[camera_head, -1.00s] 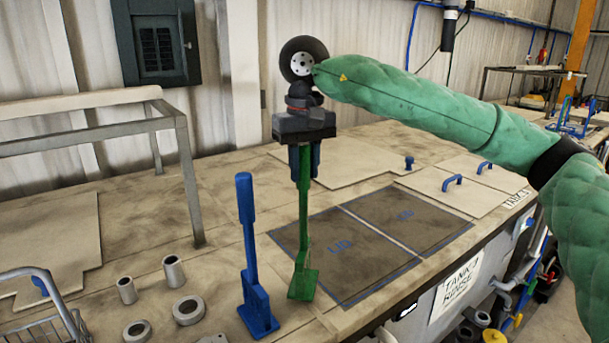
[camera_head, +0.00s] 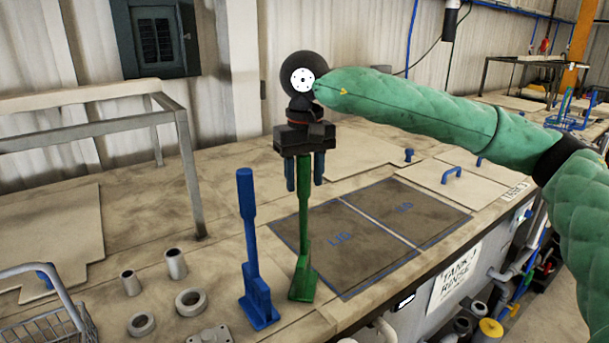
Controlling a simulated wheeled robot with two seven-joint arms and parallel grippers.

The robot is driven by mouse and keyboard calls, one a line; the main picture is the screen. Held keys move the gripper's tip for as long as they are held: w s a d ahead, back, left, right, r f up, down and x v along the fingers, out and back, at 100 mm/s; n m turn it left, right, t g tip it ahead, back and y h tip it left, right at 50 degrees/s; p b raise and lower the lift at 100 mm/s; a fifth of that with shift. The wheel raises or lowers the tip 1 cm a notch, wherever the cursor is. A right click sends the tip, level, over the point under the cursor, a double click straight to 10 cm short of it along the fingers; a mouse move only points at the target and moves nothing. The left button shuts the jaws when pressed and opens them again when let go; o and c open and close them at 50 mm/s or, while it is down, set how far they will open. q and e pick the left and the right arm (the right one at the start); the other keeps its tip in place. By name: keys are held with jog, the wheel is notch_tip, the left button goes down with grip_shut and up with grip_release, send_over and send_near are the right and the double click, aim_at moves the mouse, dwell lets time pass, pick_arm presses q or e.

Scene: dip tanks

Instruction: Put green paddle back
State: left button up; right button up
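The green paddle (camera_head: 304,225) stands upright on the worktop, just right of the upright blue paddle (camera_head: 251,245). My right gripper (camera_head: 305,185) points down over the top of the green paddle. Its two blue fingers are spread on either side of the handle, with visible gaps, so it is open and does not grip. The top end of the handle is hidden up under the gripper body. My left gripper is not in view.
A tank lid area (camera_head: 345,240) marked "LID" lies right of the paddles. Metal rings and cylinders (camera_head: 191,302) and a wire basket (camera_head: 45,315) are at front left. A grey metal frame (camera_head: 187,170) stands at the left. A pale lid with a blue handle (camera_head: 452,176) lies farther right.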

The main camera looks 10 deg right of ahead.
aim_at(304, 159)
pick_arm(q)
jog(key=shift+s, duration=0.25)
pick_arm(e)
jog(key=shift+r, duration=0.1)
jog(key=shift+r, duration=0.65)
jog(key=shift+r+b, duration=0.7)
jog(key=shift+r, duration=0.25)
notch_tip(304, 159, up, 8)
jog(key=shift+f+b, duration=0.2)
jog(key=shift+b, duration=1.05)
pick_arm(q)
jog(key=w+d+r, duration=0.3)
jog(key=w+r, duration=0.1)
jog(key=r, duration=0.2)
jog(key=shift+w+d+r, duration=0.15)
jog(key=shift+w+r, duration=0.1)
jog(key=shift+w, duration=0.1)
pick_arm(e)
jog(key=shift+r, duration=0.65)
jog(key=shift+s+f, duration=0.1)
